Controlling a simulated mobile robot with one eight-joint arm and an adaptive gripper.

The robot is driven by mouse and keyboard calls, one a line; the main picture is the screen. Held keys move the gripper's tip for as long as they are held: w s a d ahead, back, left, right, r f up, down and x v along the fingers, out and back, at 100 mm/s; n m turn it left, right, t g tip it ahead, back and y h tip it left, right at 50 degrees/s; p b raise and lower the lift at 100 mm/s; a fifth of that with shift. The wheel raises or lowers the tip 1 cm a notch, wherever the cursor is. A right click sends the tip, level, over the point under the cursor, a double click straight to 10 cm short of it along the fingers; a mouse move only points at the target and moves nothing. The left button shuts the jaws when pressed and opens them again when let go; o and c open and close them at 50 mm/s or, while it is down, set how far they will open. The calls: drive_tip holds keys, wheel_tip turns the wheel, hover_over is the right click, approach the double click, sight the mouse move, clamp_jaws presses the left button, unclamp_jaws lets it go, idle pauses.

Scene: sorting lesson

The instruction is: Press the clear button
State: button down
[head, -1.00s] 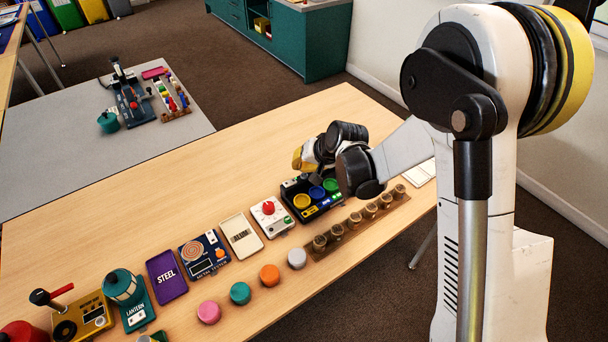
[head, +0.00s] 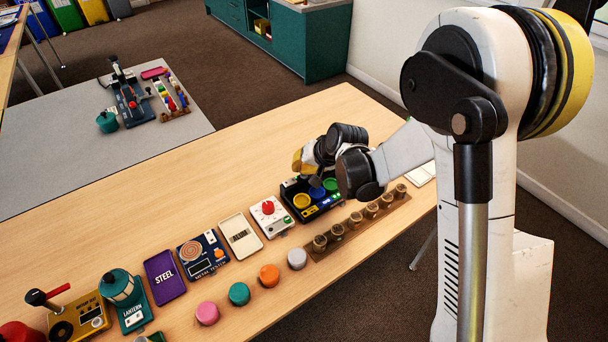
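A dark button panel (head: 308,212) stands on the wooden table. It carries a yellow button (head: 301,201), a blue button (head: 317,193) and a green button (head: 332,185) in a row. I cannot read which button is the clear one. My gripper (head: 315,181) points down over the panel, with its dark tip at or just above the blue button. I cannot tell whether it touches. The wrist and arm hide the back of the panel, and the fingers are too small to tell open from shut.
A white box with a red knob (head: 268,208) stands left of the panel. A wooden rack of several corked jars (head: 337,229) lies in front. The table behind the row is clear.

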drive_tip(key=shift+f, duration=0.3)
drive_tip(key=shift+r, duration=0.1)
idle(0.4)
drive_tip(key=shift+r+p, duration=0.3)
drive_tip(key=shift+r, duration=0.5)
drive_tip(key=shift+r+p, duration=1.7)
drive_tip(key=shift+r, duration=0.85)
